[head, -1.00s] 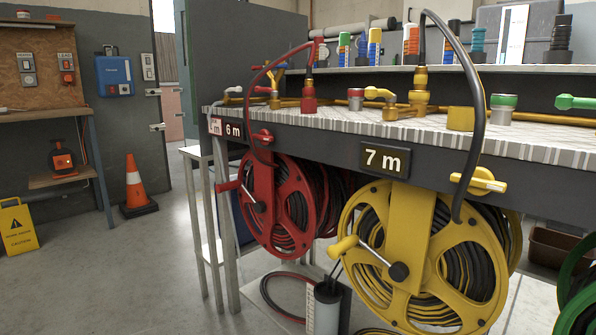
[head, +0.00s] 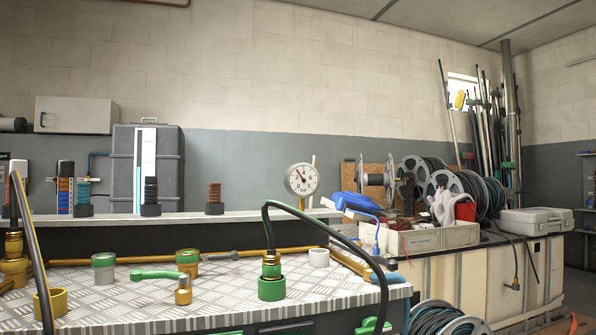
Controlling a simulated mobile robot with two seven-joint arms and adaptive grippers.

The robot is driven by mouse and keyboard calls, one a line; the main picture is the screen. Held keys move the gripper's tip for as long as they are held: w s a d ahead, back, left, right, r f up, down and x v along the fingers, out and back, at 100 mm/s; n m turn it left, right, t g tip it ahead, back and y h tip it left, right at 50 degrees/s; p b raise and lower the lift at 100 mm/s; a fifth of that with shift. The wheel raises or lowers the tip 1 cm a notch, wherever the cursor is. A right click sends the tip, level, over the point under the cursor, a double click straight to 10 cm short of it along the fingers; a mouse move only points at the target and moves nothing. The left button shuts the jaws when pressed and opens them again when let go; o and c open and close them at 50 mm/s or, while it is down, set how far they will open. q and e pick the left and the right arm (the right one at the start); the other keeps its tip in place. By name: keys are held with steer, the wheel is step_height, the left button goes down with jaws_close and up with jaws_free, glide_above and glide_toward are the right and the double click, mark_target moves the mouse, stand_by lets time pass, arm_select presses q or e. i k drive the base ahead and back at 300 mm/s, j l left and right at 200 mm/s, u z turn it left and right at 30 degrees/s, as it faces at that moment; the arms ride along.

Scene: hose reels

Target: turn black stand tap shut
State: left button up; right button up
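I cannot make out a black stand tap in the head view. A brass tap with a green lever (head: 165,275) sits on the checker-plate bench top (head: 110,300). A black hose (head: 340,238) rises from a brass and green fitting (head: 271,277) and arches down over the bench's right end. A green handle (head: 373,326) shows at the bottom edge, cut off by the frame. A blue fitting (head: 380,272) lies at the bench's right end. Neither of my grippers is in view.
A round pressure gauge (head: 302,180) stands behind the bench. On the right, a second counter (head: 470,275) holds a crate (head: 432,238), several hose reels and a grey case (head: 537,221). A yellow fitting (head: 50,303) with a hose stands at the left.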

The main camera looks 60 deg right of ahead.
mark_target(391, 266)
steer(key=z, duration=1.8)
